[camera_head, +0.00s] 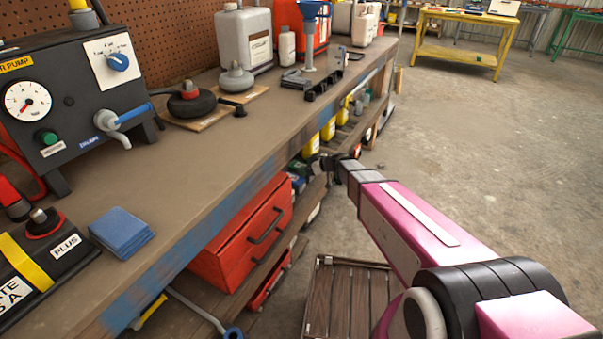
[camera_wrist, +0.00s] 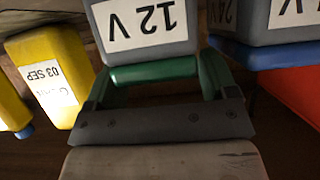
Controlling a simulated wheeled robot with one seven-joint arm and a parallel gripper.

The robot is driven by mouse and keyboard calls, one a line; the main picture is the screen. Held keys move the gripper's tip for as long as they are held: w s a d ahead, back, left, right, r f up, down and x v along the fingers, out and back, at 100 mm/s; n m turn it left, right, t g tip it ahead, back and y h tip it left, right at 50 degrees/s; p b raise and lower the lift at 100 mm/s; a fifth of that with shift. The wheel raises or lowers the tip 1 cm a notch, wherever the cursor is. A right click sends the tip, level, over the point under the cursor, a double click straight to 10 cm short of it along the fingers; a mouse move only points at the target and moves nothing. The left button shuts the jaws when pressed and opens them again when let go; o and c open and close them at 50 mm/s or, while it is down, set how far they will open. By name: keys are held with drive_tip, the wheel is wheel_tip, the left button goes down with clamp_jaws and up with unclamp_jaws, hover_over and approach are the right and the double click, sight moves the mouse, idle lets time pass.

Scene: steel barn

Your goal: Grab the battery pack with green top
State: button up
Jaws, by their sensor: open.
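The battery pack with green top (camera_wrist: 155,70) shows upside down in the wrist view. It is a grey block labelled "12 V", with its green top facing my gripper (camera_wrist: 157,76). My gripper is open, with one finger near each end of the green top; I cannot tell whether they touch it. In the head view my gripper (camera_head: 322,163) reaches to the lower shelf under the bench. A small green patch there (camera_head: 299,167), beside my gripper, seems to be the pack, mostly hidden.
Close beside it stands a similar "24 V" pack with a blue top (camera_wrist: 260,55). A yellow bottle (camera_wrist: 48,75) stands on the other side. A red toolbox (camera_head: 245,237) sits on the lower shelf. The bench edge (camera_head: 240,180) overhangs the shelf.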

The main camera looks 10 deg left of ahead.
drive_tip(key=shift+w+a+f, duration=0.2)
drive_tip(key=shift+a+f, duration=0.05)
drive_tip(key=shift+a, duration=0.25)
drive_tip(key=c, duration=1.1)
drive_tip(key=shift+r, duration=0.15)
